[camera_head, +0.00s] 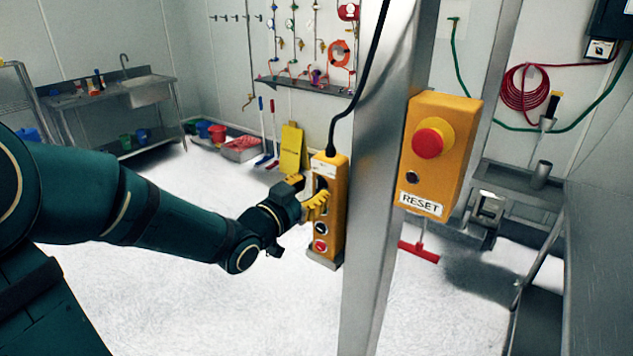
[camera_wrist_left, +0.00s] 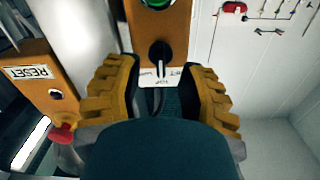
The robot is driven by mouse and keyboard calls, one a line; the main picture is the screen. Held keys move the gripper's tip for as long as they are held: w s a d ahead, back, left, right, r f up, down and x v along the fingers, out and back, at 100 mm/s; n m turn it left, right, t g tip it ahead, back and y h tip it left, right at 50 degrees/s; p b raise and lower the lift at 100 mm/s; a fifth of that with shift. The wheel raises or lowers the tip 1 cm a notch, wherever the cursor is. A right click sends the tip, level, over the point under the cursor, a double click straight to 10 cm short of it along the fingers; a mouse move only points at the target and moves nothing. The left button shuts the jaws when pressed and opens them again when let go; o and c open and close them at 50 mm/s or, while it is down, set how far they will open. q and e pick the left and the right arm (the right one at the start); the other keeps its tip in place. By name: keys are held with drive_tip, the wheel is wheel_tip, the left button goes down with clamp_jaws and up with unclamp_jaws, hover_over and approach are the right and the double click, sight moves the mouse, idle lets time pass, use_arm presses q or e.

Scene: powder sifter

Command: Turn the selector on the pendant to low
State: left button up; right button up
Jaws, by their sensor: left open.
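The yellow pendant (camera_head: 338,218) hangs upright from a black cable beside a metal post. Its front shows a red button (camera_head: 320,246) low down and a pale button above it. In the left wrist view the pendant (camera_wrist_left: 178,28) appears upside down, with a green button (camera_wrist_left: 156,3), a black selector knob (camera_wrist_left: 160,52) and a white label (camera_wrist_left: 160,76). My left gripper (camera_head: 309,196) is at the pendant's front, partly hiding the selector area. Its yellow fingers (camera_wrist_left: 158,72) are open, one on each side of the knob; contact cannot be told. My right gripper is not in view.
A yellow box with a red stop button (camera_head: 429,143) and a RESET label is fixed to the metal post (camera_head: 374,200), right of the pendant. A sink table (camera_head: 115,95) and colored buckets stand far back. The floor left of the post is mostly clear.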

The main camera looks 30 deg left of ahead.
sight(320, 185)
use_arm(q)
drive_tip(key=shift+w+d, duration=0.1)
drive_tip(key=shift+w, duration=1.1)
drive_tip(key=shift+c, duration=0.4)
clamp_jaws()
